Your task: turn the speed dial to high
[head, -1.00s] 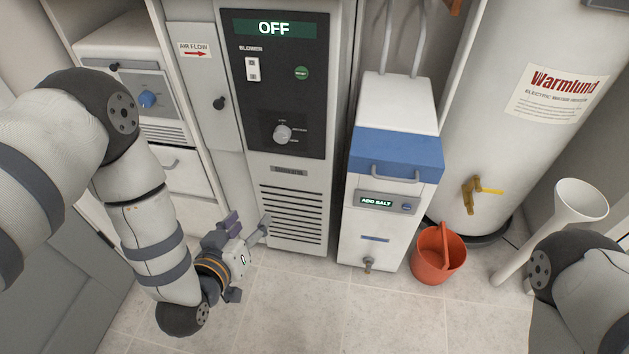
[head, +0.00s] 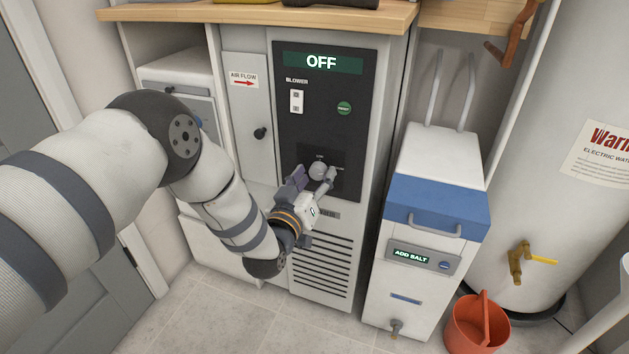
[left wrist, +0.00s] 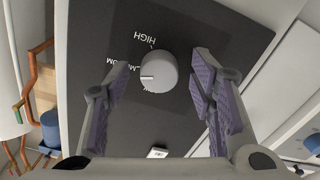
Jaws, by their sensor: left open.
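The speed dial (head: 318,170) is a round grey knob low on the black panel of the blower unit, under the OFF display (head: 322,62). In the left wrist view the dial (left wrist: 160,68) has a white mark pointing left, toward a partly covered label that seems to read MEDIUM. The HIGH label (left wrist: 144,39) is above it, upside down; another label below is partly hidden by the knob. My left gripper (head: 315,176) is open, its purple-padded fingers on either side of the dial. In the left wrist view a gap shows between each finger and the knob.
The blower switch (head: 296,101) and a green round button (head: 344,108) are higher on the panel. A blue-and-white salt unit (head: 430,195) stands to the right. An orange bucket (head: 470,328) is on the floor, beside the water heater (head: 560,110).

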